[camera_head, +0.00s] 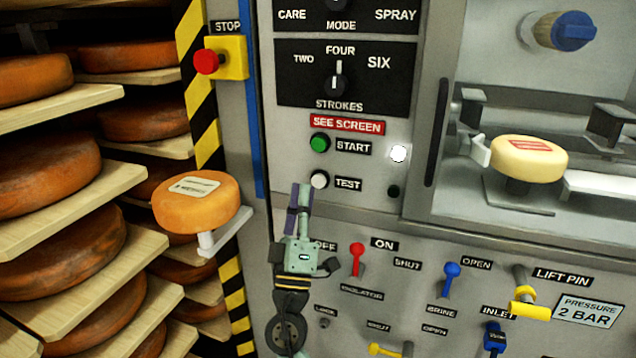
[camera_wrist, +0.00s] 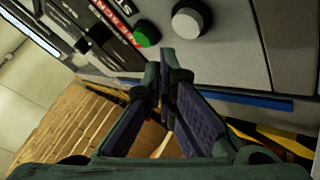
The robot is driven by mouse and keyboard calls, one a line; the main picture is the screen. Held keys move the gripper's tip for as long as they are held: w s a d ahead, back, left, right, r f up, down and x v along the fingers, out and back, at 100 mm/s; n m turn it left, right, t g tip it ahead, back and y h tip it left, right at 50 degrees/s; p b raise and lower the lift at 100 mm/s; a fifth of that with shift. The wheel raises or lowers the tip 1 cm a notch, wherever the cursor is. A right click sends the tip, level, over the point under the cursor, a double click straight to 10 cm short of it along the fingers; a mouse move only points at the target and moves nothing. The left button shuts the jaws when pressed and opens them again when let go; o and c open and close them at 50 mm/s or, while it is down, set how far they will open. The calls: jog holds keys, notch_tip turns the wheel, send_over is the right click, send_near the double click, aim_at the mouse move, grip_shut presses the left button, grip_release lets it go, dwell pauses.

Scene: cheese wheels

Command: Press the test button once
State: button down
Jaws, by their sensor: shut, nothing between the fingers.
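The white test button (camera_head: 319,179) sits on the grey panel beside its TEST label (camera_head: 348,184), below the green START button (camera_head: 320,143). In the wrist view the white button (camera_wrist: 191,20) stands out from the panel just beyond my fingertips, with the green button (camera_wrist: 147,35) to its left. My gripper (camera_head: 300,190) is shut and empty, with its fingers pointing up, below and left of the test button in the head view. A gap shows between the fingertips and the white button; whether they are at the same depth is hard to tell.
A red stop button (camera_head: 208,62) on a yellow box is at upper left. Below the panel are a red isolator lever (camera_head: 357,256) and a blue lever (camera_head: 451,276). An orange cheese wheel (camera_head: 196,205) on a support stands left of my gripper. Racks of cheese fill the left.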

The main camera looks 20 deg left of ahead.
jog(key=shift+w, duration=0.8)
dwell(0.9)
jog(key=shift+w+d+b, duration=0.1)
jog(key=shift+w+b, duration=0.3)
jog(key=shift+w, duration=0.05)
jog(key=shift+w, duration=0.35)
dwell(0.5)
dwell(0.3)
jog(key=shift+s, duration=0.8)
jog(key=shift+s, duration=0.1)
jog(key=s, duration=0.4)
jog(key=shift+s, duration=0.4)
